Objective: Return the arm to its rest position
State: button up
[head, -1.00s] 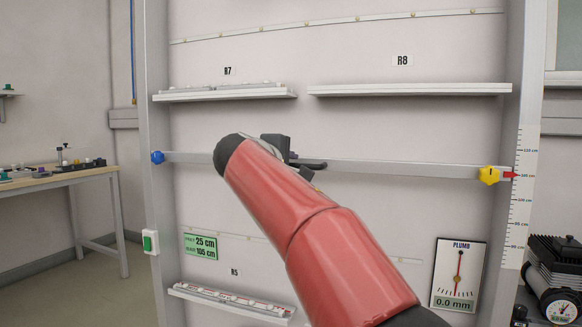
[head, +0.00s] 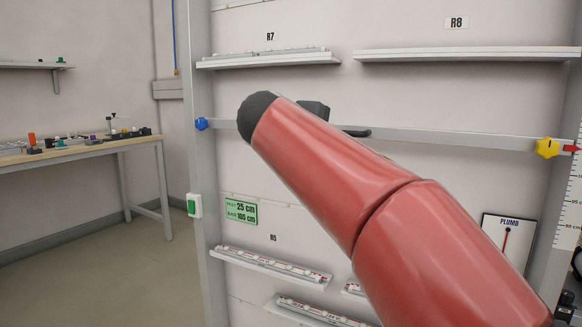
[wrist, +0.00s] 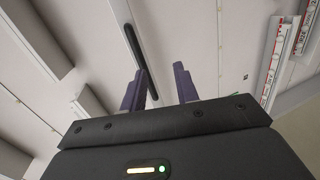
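My red arm (head: 345,185) reaches up and left across the right half of the head view, in front of the wall rack. Its dark rounded joint (head: 256,116) overlaps the horizontal rail. My gripper is mostly hidden behind the arm there; only dark parts show past it. In the wrist view my gripper (wrist: 158,82) has two purple fingers standing apart, with a clear gap and nothing held between them. I cannot tell how far the fingers are from the rack.
The rail (head: 435,138) carries a blue knob (head: 201,124) and a yellow knob (head: 547,148). Shelves R7 (head: 270,61) and R8 (head: 465,55) are above, R5 (head: 270,265) below. A workbench (head: 85,149) with small items stands left. Open floor (head: 120,275) lies before it.

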jog(key=s+d+f+m+g+y, duration=0.1)
jog(key=s+f+m+g+y, duration=0.2)
jog(key=s+f, duration=1.2)
jog(key=s+d+f+m+g+y, duration=0.2)
jog(key=s+f+m+y, duration=0.3)
jog(key=s+f, duration=0.9)
notch_tip(320, 180, down, 5)
jog(key=m+g, duration=0.1)
jog(key=m, duration=0.1)
jog(key=shift+s+m+g, duration=0.3)
jog(key=shift+s, duration=0.1)
jog(key=shift+d, duration=0.1)
